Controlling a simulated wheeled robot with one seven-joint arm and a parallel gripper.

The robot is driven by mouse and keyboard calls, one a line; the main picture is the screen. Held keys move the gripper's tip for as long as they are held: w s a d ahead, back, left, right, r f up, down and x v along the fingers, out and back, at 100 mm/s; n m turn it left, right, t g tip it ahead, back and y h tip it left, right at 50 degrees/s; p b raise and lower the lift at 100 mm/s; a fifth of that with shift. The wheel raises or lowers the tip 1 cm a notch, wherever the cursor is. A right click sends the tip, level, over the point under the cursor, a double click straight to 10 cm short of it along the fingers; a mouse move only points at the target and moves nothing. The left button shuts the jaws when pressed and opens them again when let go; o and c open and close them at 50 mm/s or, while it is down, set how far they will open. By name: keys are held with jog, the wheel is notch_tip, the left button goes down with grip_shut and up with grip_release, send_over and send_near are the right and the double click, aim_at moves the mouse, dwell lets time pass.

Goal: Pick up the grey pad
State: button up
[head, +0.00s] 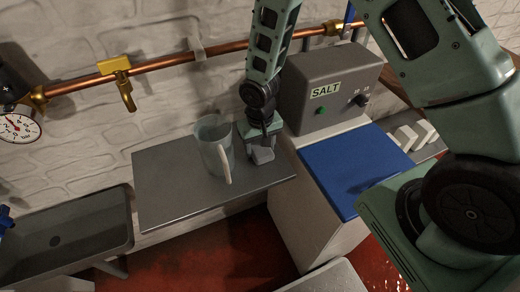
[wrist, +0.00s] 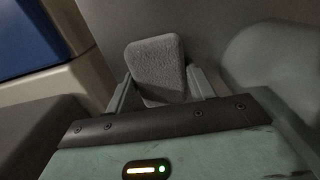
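The grey pad (wrist: 157,62) is a small rough block with rounded corners, between the two fingers of my gripper (wrist: 162,82) in the wrist view. The fingers lie close along both its sides; whether they press on it is unclear. In the head view my gripper (head: 259,145) points down over the right part of a grey metal table (head: 165,190). The pad (head: 263,155) shows at the fingertips, low over the tabletop; I cannot tell whether it touches the table.
A translucent jug (head: 213,150) with a pale handle stands just left of my gripper. At right are a blue-topped cabinet (head: 355,165) and a grey SALT box (head: 330,85). A sink (head: 65,235) is at left. A copper pipe (head: 225,47) runs along the wall behind.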

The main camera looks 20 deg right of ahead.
aim_at(260, 147)
notch_tip(260, 147, up, 10)
jog(key=o, duration=0.4)
jog(key=shift+c, duration=1.5)
